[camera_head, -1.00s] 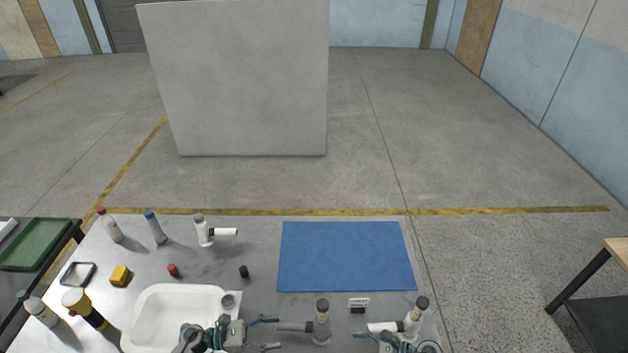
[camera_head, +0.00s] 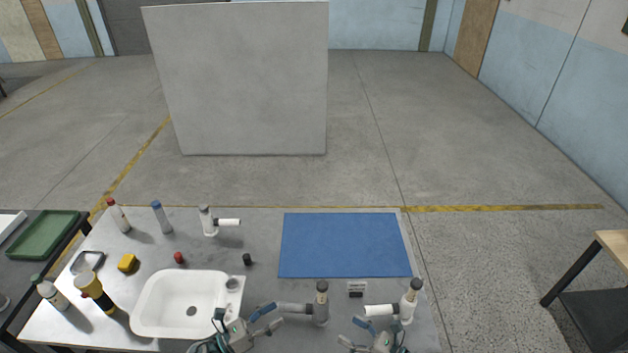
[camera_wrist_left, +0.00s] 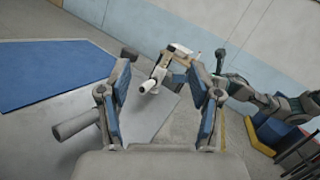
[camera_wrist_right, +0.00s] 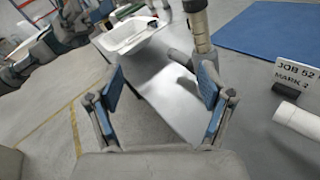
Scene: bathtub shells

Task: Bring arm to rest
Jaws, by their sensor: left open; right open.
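My left gripper (camera_head: 268,320) is open and empty over the front of the table, between the white basin (camera_head: 180,304) and a grey tap-like fitting (camera_head: 320,303). In the left wrist view its two blue-padded fingers (camera_wrist_left: 165,90) stand wide apart with nothing between them. My right gripper (camera_head: 358,334) is open and empty at the table's front edge, just in front of a white tap-like fitting (camera_head: 406,303). The right wrist view shows its fingers (camera_wrist_right: 163,90) apart, with the grey fitting (camera_wrist_right: 198,25) upright beyond them.
A blue mat (camera_head: 345,245) covers the table's back right. Several bottles, a yellow block (camera_head: 128,263) and a black-and-yellow bottle (camera_head: 97,292) stand at left. A small label sign (camera_head: 356,288) stands between the two fittings. A third fitting (camera_head: 208,221) stands at the back.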

